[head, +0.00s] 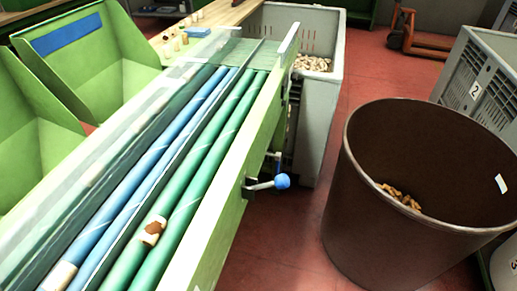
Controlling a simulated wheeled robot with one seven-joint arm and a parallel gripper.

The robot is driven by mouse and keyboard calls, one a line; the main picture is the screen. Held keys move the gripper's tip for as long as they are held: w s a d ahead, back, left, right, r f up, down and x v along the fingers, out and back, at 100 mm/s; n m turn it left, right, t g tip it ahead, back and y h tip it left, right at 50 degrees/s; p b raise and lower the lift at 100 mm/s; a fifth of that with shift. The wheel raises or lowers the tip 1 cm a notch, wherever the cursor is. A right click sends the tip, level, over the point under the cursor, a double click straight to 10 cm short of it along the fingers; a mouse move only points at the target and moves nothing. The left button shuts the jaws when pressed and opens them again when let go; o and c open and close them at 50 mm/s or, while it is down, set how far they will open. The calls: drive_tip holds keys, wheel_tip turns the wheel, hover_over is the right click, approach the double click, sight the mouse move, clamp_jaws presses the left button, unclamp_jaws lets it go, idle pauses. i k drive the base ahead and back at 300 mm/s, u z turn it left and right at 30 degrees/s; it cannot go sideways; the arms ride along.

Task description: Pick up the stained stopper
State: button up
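A cork stopper with a dark brown stain (152,231) lies on the green rollers (193,190) of the sorting machine, near the bottom of the head view. It lies tilted in the groove between the two green rollers. Another pale stopper (61,275) lies at the blue rollers at the bottom left; no stain is clear on it. My gripper is not in view.
A green side rail with a blue-knobbed lever (281,181) borders the rollers on the right. A clear cover (110,140) lies along the left. A brown bin (349,205) holding several stoppers stands right. A grey crate (329,92) and green hoppers (90,55) stand behind.

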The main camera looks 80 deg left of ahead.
sight(150, 235)
drive_tip(key=u, duration=3.7)
drive_tip(key=k, duration=0.5)
drive_tip(key=z, duration=0.95)
drive_tip(key=i, duration=0.3)
drive_tip(key=u, duration=1.05)
